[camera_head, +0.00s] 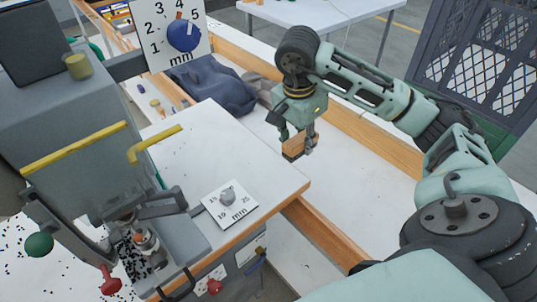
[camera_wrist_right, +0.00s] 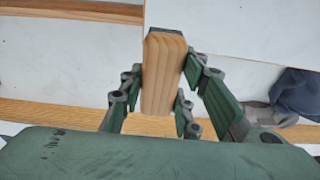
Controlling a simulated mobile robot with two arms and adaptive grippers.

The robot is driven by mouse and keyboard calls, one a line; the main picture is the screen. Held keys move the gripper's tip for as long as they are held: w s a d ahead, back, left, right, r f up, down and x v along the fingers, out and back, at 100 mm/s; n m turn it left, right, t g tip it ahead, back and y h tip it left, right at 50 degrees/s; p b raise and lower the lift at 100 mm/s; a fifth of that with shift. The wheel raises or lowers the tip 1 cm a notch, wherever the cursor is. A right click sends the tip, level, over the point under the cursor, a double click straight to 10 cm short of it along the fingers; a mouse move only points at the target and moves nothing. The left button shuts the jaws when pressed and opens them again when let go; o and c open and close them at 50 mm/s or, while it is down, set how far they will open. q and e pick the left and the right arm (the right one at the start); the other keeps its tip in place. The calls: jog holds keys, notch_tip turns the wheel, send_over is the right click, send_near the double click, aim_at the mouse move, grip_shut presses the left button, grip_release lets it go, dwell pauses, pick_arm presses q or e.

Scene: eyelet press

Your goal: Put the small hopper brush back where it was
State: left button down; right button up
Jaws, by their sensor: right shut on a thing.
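My right gripper (camera_head: 299,146) is shut on the small hopper brush and holds it in the air to the right of the white worktop. The brush's wooden body (camera_head: 292,147) shows between the fingers. In the right wrist view the light wooden body (camera_wrist_right: 163,75) points away from the palm, with a narrow dark strip at its far end. The bristles cannot be made out clearly. The grey press (camera_head: 70,120) stands at the left, with many small dark bits around its lower tooling (camera_head: 140,250). My left gripper is not in view.
A plate with a grey knob (camera_head: 230,206) lies on the white worktop (camera_head: 215,130). A blue-knob dial (camera_head: 184,35) stands above it. A dark blue cloth (camera_head: 215,85) lies behind. A wooden rail (camera_head: 325,230) runs below the worktop's right edge. The worktop's middle is largely clear.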

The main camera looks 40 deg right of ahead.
jog(key=p, duration=0.3)
send_over(262, 165)
jog(key=f, duration=0.6)
jog(key=shift+s+a, duration=0.2)
jog(key=shift+s, duration=0.1)
jog(key=shift+w+a+f, duration=0.1)
jog(key=shift+w+f, duration=0.1)
notch_tip(262, 165, down, 3)
jog(key=shift+f+p, duration=0.1)
jog(key=shift+p, duration=0.55)
jog(key=shift+f, duration=0.6)
jog(key=o, duration=1)
